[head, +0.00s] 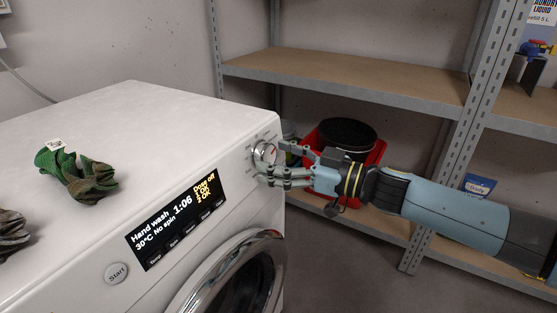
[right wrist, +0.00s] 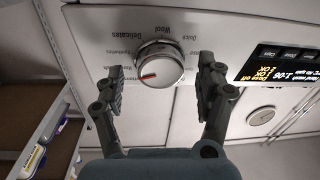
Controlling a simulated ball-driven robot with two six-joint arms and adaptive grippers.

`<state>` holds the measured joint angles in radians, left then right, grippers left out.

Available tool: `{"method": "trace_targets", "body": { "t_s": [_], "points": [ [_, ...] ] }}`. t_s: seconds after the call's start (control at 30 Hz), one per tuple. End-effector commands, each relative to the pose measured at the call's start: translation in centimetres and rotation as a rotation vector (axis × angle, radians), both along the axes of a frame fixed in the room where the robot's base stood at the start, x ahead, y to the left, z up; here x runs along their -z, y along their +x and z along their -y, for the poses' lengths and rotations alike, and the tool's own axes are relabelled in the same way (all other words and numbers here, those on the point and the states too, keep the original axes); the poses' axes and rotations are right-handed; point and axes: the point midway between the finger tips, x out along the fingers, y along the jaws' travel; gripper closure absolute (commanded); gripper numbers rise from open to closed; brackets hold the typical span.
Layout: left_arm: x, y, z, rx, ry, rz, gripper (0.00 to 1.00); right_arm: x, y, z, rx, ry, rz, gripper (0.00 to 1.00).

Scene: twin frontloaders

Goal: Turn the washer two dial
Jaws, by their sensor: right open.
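The washer (head: 215,120) is white, with a lit display (head: 178,218) reading "Hand wash 1:06". Its dial (head: 264,152) is a round silver-white knob with a red mark at the upper right end of the front panel. In the right wrist view the dial (right wrist: 159,65) sits between the fingertips, with wash labels around it. My right gripper (head: 278,161) is open, its fingers on either side of the dial. In the right wrist view a gap shows between each fingertip and the knob. My left gripper is not in view.
Green camouflage gloves (head: 77,174) lie on the washer top, with another cloth at the left edge. A metal shelf (head: 345,82) stands behind my right arm. A red bin (head: 374,153) with a black round item is on its lower level.

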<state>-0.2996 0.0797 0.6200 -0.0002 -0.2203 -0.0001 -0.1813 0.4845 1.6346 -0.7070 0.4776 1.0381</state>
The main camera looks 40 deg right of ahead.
Motion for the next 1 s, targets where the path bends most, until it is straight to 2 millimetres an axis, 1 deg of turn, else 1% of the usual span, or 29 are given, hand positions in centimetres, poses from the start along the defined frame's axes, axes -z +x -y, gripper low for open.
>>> {"method": "trace_targets", "body": {
  "t_s": [0.27, 0.37, 0.7, 1.0],
  "points": [
    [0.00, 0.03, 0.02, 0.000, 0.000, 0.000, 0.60, 0.02, 0.17, -0.09, 0.000, 0.000, -0.001, 0.28],
    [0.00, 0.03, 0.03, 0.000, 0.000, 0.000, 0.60, 0.02, 0.16, -0.09, 0.000, 0.000, -0.001, 0.40],
    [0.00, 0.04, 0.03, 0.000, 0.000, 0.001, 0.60, 0.02, 0.14, -0.08, 0.000, 0.000, -0.001, 0.84],
    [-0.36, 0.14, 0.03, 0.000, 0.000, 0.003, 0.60, -0.10, 0.15, -0.06, -0.008, -0.038, 0.015, 0.84]
  ]
}}
